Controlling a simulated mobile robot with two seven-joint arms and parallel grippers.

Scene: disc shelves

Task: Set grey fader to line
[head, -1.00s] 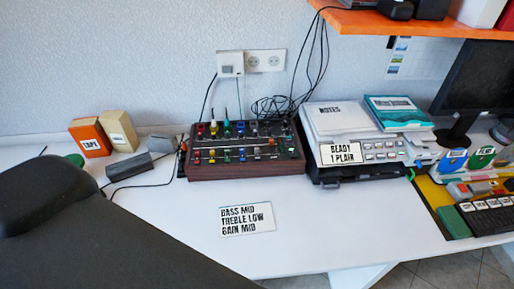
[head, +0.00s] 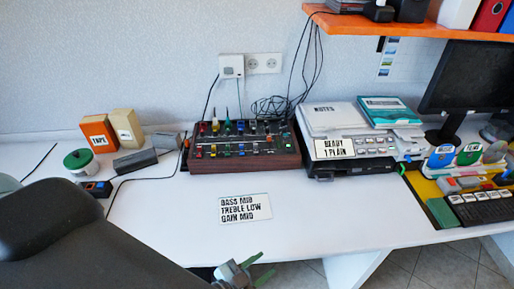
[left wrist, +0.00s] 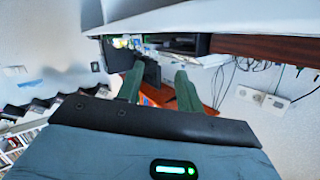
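The mixer (head: 243,164) is a dark panel with wooden sides at the back of the white desk, carrying two rows of small coloured knobs and faders. I cannot pick out the grey fader or its line at this size. My left gripper (head: 258,268) is at the desk's front edge, low in the head view, well in front of the mixer. In the left wrist view its two green fingers (left wrist: 158,82) stand apart with nothing between them. My right gripper is not in view.
A card (head: 245,208) reading bass mid, treble low, gain mid lies before the mixer. A printer-like machine (head: 355,145) stands right of it. An orange shelf (head: 420,27) overhangs the back right.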

